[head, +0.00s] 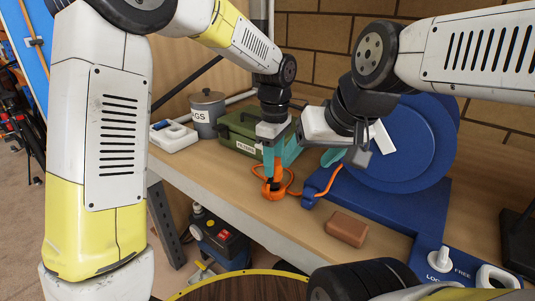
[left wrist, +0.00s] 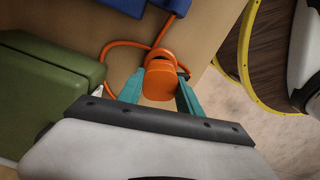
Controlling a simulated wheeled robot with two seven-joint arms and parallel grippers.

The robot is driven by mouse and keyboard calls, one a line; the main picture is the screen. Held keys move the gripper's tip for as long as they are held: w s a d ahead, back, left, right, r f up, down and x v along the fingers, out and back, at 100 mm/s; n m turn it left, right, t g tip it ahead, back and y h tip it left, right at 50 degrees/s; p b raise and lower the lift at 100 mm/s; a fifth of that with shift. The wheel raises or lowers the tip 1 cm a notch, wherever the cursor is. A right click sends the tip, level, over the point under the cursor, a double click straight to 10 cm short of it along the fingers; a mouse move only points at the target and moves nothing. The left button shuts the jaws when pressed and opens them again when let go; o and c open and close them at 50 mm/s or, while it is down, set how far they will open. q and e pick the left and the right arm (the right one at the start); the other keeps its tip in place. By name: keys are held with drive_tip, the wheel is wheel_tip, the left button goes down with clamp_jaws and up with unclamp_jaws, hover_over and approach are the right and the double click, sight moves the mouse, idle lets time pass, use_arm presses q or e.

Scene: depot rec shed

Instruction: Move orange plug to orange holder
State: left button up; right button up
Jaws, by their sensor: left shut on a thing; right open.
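The orange plug (head: 272,188) is between the teal fingers of my left gripper (head: 272,175), low at the front part of the workbench. It also shows in the left wrist view (left wrist: 161,80), with the fingers on both sides of it. An orange cable (head: 327,186) loops behind it toward a blue block (head: 309,199). I cannot make out a separate orange holder. I cannot tell whether the plug touches the bench. My right gripper (head: 310,155) is open in front of the blue disc, its fingers partly hidden.
A large blue disc on a blue base (head: 397,215) fills the bench's right part. A brown block (head: 346,228) lies near the front edge. A green box (head: 240,127), a grey pot (head: 207,108) and a white holder (head: 173,137) stand left. Below is a dark device (head: 220,240).

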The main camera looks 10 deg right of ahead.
use_arm(q)
drive_tip(key=shift+f, duration=1.15)
drive_tip(key=o, duration=1.5)
drive_tip(key=shift+c, duration=0.2)
drive_tip(key=shift+r, duration=0.1)
